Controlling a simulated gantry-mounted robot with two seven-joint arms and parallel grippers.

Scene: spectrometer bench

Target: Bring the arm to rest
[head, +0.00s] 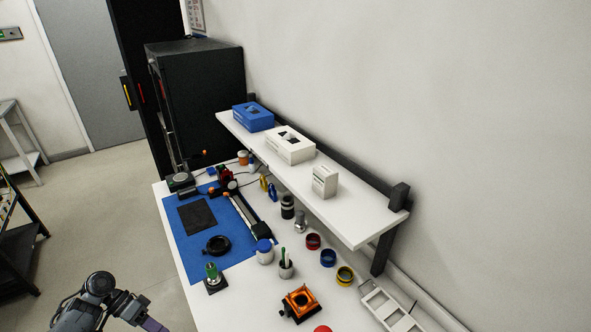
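One of my arms (98,300) shows at the bottom left of the head view, in front of the bench's left edge and over the floor. It comes in from the lower left. Its gripper end is at the bottom edge of the picture, and I cannot make out the fingers or anything held. My other arm is not in view. The white bench (172,228) stands to the right of the visible arm, and the arm looks apart from the things on it.
A blue mat (185,252) carries a dark square, a black ring (217,244) and a rail assembly. A green-topped post (212,275) stands near the front edge. An orange mount (299,302) and several tape rolls lie right. A white shelf (350,226) overhangs the back.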

